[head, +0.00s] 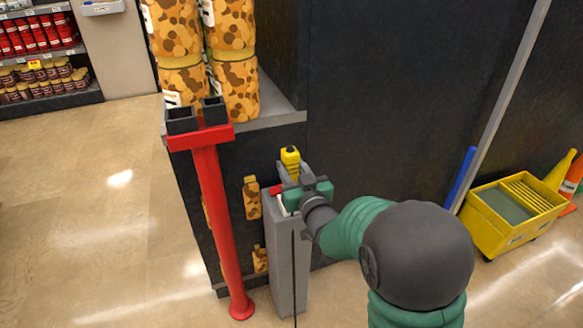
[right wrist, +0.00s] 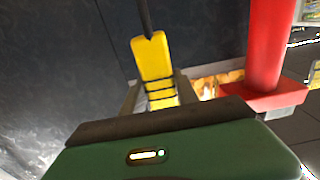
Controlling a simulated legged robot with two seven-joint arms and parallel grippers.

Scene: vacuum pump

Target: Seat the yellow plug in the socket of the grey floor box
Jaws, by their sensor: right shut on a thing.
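The yellow plug (head: 290,158) stands above the grey floor box (head: 287,255) in the head view. My right gripper (head: 293,173) is shut on the plug, its grey fingers on either side. In the right wrist view the yellow plug (right wrist: 152,58) sits between the fingers of my right gripper (right wrist: 158,92), with dark ribs across its lower part and a black cable at its far end. The box top is largely covered by my gripper. The socket is hidden, so I cannot tell whether the plug touches it. My left gripper is not in view.
A red post (head: 215,205) with a crossbar stands left of the box. Patterned cylinders (head: 235,85) stand on a ledge behind. A dark wall (head: 400,100) rises behind the box. A yellow mop bucket (head: 492,235) stands at the right. The floor at the left is clear.

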